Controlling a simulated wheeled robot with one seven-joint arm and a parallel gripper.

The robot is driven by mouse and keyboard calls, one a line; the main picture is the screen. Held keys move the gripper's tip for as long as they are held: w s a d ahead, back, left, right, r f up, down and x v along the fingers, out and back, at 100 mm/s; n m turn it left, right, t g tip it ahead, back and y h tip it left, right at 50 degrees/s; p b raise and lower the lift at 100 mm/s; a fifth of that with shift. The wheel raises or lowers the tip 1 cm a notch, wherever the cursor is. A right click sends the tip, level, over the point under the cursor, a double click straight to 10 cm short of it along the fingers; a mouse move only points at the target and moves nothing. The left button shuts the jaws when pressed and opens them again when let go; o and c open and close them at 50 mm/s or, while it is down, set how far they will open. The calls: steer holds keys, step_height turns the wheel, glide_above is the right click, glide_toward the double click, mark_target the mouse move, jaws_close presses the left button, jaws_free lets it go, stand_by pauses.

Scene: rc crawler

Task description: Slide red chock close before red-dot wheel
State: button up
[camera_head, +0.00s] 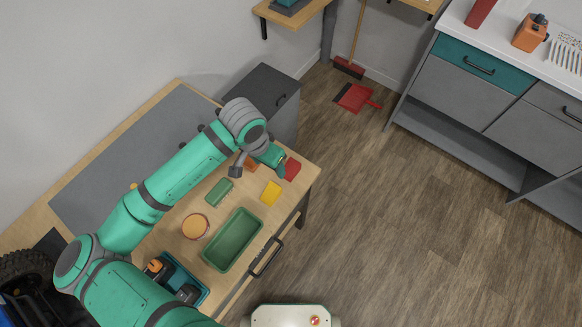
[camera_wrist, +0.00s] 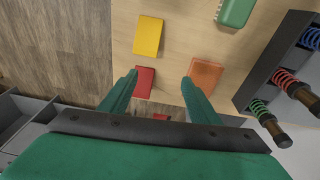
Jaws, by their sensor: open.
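The red chock (camera_head: 291,170) lies at the right end of the wooden workbench. In the wrist view the red chock (camera_wrist: 146,79) shows between the fingers, nearer the left finger, which partly covers it. My gripper (camera_wrist: 160,77) is open and empty, pointing down over the bench end; its height above the top is hard to tell. In the head view my gripper (camera_head: 266,160) is just left of the red chock. A large black tyre (camera_head: 24,268) stands at the lower left, partly cut off. No red dot shows on it.
A yellow block (camera_wrist: 148,36) and an orange block (camera_wrist: 206,76) lie near the red chock. A green box (camera_head: 219,192), a green tray (camera_head: 257,222) and a round tin (camera_head: 195,226) also stand on the bench. A grey tray (camera_wrist: 262,68) holds spring shocks.

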steer(key=w+d+r+g+y, duration=0.1)
steer(key=w+d+r, duration=0.1)
steer(key=d+r, duration=0.3)
glide_above(290, 169)
steer(key=f, duration=0.6)
steer(key=shift+s+f, duration=0.25)
steer(key=shift+s, duration=0.1)
steer(key=shift+w+f, duration=0.2)
steer(key=shift+f, duration=1.15)
steer(key=shift+w+f, duration=0.2)
steer(key=shift+f, duration=1.15)
steer(key=c, duration=1.2)
